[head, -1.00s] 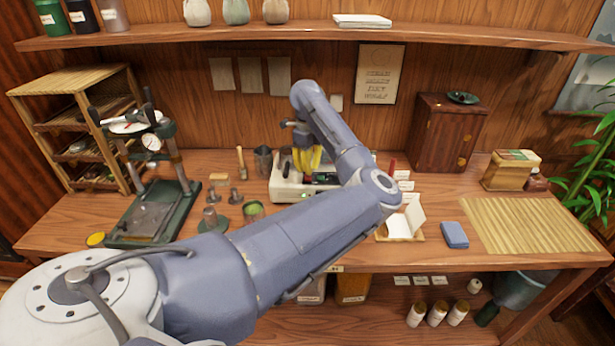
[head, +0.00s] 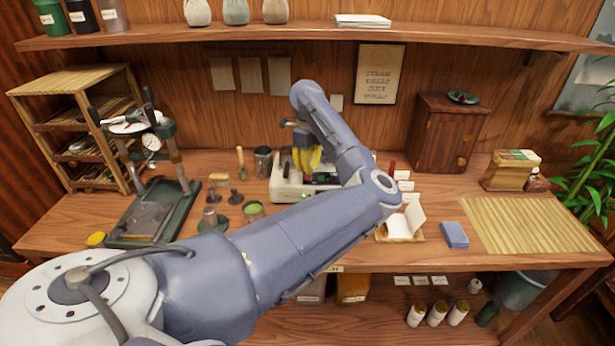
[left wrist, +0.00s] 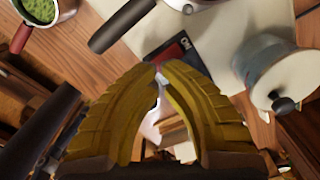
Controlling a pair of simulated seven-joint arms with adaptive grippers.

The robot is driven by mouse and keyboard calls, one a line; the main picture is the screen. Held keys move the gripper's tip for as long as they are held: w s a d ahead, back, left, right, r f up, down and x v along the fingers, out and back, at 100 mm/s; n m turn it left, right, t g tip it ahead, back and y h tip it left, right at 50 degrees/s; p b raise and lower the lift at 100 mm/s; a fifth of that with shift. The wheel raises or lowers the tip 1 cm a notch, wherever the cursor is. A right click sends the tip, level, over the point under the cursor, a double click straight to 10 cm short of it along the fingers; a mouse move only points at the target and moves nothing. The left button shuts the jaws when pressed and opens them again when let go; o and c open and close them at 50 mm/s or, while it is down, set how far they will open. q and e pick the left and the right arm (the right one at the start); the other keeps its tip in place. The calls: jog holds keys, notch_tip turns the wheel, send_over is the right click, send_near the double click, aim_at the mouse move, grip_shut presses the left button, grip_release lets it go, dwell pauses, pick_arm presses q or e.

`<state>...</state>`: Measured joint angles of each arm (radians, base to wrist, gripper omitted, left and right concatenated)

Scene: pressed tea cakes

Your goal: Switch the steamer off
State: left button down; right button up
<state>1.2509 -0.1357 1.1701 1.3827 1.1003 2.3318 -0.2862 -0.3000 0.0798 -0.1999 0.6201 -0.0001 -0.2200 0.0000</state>
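The steamer (head: 287,190) is a cream, low box at the back middle of the table, partly hidden by my left arm. A small green spot shows on its front edge. My left gripper (left wrist: 158,68) has yellow fingers that look shut at the tips, with no object clearly held. It also shows in the head view (head: 308,160), over the steamer. In the left wrist view the tips overlap the near end of a dark switch plate (left wrist: 177,50) with red and pale lettering. Contact and the switch's position cannot be told. My right gripper is out of view.
A metal pot with a black knob (left wrist: 275,70) stands close right of the fingers in the left wrist view. A press (head: 150,215) and small tools stand left. A wooden cabinet (head: 447,135), blue cloth (head: 454,235) and bamboo mat (head: 525,225) lie right.

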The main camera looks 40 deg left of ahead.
aim_at(308, 178)
pick_arm(q)
jog(key=shift+f, duration=2.05)
dwell(1.3)
jog(key=shift+r, duration=3.5)
